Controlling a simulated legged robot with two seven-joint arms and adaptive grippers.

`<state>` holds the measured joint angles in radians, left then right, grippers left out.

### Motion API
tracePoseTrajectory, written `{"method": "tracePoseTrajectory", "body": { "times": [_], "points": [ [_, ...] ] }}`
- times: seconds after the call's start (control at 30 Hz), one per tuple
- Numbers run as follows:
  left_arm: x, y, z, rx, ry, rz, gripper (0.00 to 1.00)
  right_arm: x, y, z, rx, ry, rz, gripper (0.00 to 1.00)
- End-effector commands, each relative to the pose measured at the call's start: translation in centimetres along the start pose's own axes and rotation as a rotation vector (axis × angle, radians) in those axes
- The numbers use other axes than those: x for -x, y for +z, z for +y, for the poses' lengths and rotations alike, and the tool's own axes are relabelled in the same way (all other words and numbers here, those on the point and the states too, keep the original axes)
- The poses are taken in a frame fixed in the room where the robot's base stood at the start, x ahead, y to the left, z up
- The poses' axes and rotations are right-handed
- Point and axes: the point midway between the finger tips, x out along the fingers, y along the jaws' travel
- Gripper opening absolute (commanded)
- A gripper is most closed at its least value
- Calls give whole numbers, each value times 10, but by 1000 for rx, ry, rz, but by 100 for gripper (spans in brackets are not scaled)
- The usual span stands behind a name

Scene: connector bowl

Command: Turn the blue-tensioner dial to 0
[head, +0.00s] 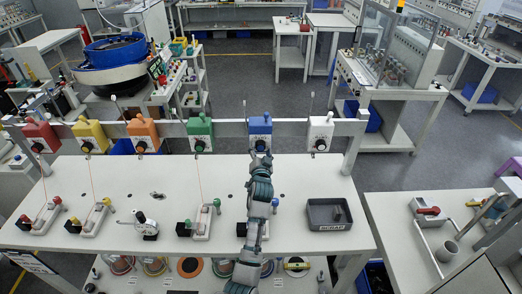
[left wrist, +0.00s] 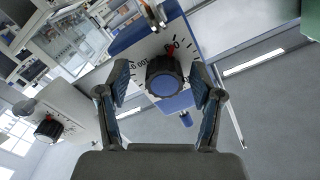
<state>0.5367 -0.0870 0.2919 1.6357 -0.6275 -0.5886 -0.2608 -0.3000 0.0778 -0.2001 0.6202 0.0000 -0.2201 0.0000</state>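The blue tensioner (head: 260,123) hangs on the rail behind the white table, between the green and white ones. In the left wrist view its dial (left wrist: 165,80) is a black ribbed knob with a blue cap on a white scale plate. A red pointer (left wrist: 170,48) shows at the knob's upper edge, close to a figure that looks like 0; the exact reading is unclear. My left gripper (head: 260,153) is in front of the blue tensioner. In the wrist view the left gripper (left wrist: 160,82) is open, its fingers on both sides of the knob with gaps. My right gripper is not in view.
Neighbouring tensioners are green (head: 200,128) and white (head: 320,130). The white one's dial (left wrist: 48,130) shows at lower left in the wrist view. A grey scrap tray (head: 329,226) and several small fixtures stand on the white table (head: 110,175).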

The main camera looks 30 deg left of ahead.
Motion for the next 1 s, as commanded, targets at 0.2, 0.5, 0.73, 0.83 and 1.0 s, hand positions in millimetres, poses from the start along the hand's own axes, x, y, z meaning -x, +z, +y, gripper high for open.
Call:
{"method": "tracePoseTrajectory", "body": {
  "times": [0.2, 0.5, 0.73, 0.83, 1.0],
  "points": [
    [2, -3, -2, 1, -3, 5, 66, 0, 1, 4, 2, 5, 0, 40],
    [50, -1, 0, 1, -1, 5, 66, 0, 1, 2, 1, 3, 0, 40],
    [97, 1, 0, 2, 0, 1, 66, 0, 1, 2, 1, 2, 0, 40],
    [109, 1, 1, 0, 0, 1, 66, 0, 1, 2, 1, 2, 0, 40],
    [118, 1, 1, 0, 0, 0, 66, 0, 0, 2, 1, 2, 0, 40]
  ]
}}
